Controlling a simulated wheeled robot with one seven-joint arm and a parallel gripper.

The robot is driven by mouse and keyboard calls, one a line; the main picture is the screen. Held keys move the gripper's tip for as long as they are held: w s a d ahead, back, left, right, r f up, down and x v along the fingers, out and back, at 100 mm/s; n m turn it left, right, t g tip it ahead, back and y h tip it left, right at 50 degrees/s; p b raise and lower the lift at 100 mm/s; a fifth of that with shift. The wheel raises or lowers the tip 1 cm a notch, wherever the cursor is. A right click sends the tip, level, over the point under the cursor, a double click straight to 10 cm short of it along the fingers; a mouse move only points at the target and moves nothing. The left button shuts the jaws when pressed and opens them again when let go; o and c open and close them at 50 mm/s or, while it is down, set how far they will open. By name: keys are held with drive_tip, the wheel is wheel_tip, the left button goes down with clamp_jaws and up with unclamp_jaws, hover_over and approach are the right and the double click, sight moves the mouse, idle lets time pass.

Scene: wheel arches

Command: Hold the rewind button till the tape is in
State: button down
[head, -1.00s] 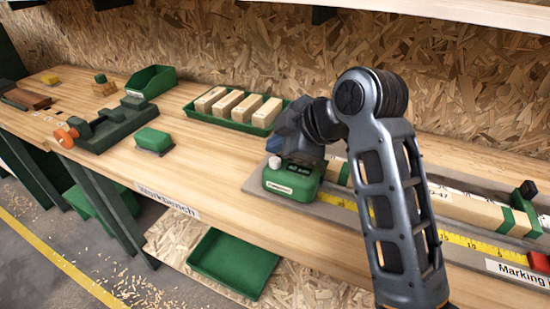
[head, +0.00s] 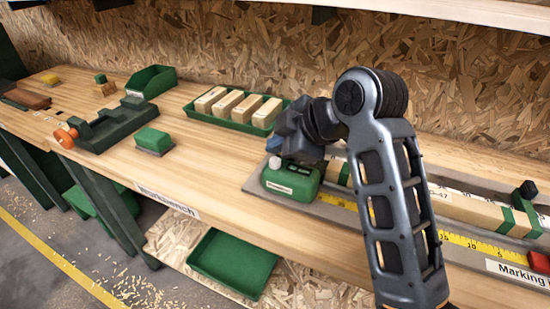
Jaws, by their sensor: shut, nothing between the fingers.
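The green tape measure (head: 290,187) sits on a grey board at the bench's front edge. A pale round knob (head: 274,162), perhaps the rewind button, stands up at its left top corner. The yellow tape (head: 470,243) is out, lying along the board to the right; my arm hides part of it. My gripper (head: 279,148) is shut and empty, just above the tape measure by the knob. I cannot tell whether the fingertips touch the knob.
A long timber piece (head: 470,210) with green clamps lies behind the tape. A green tray (head: 262,131) of wooden blocks stands behind left. A green-topped block (head: 154,140) and a green vise-like tool (head: 110,130) are farther left. Bench between them is clear.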

sight(278, 162)
drive_tip(key=shift+f, duration=0.15)
drive_tip(key=shift+f, duration=0.3)
drive_tip(key=shift+f, duration=0.5)
idle(1.1)
drive_tip(key=shift+r+p, duration=0.6)
drive_tip(key=shift+r, duration=0.35)
wheel_tip(278, 162, up, 5)
drive_tip(key=p, duration=0.4)
idle(0.5)
